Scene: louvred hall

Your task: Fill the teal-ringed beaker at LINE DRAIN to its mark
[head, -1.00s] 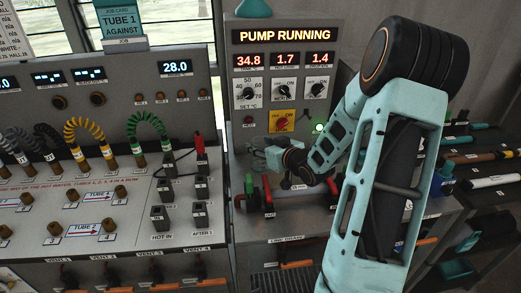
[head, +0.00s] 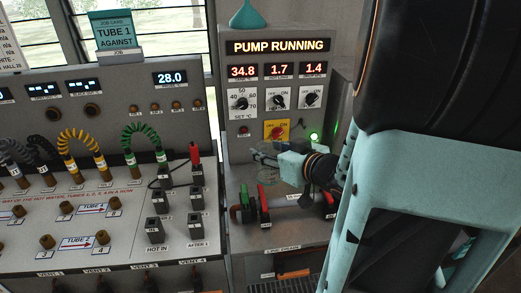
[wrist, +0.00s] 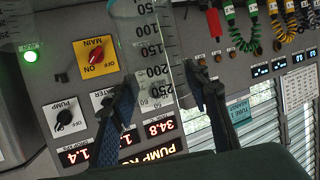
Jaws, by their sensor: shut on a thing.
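My gripper (head: 272,156) is shut on a clear graduated beaker (wrist: 150,50), with one dark finger on each side in the wrist view. Its black marks run up to 250 and appear upside down there. In the head view the beaker (head: 267,174) is faint, in front of the pump panel and above the red and green valve handles (head: 254,205). I cannot make out a teal ring or a water level. The LINE DRAIN label (head: 282,250) is on the bench front below the valves.
The pump panel (head: 278,85) reads PUMP RUNNING, with a lit green lamp (head: 314,136) and a yellow MAIN switch (head: 276,131). The tube bench (head: 110,205) with its coiled hoses lies to the left. Part of another graduated clear vessel (wrist: 22,22) shows at the wrist view's edge.

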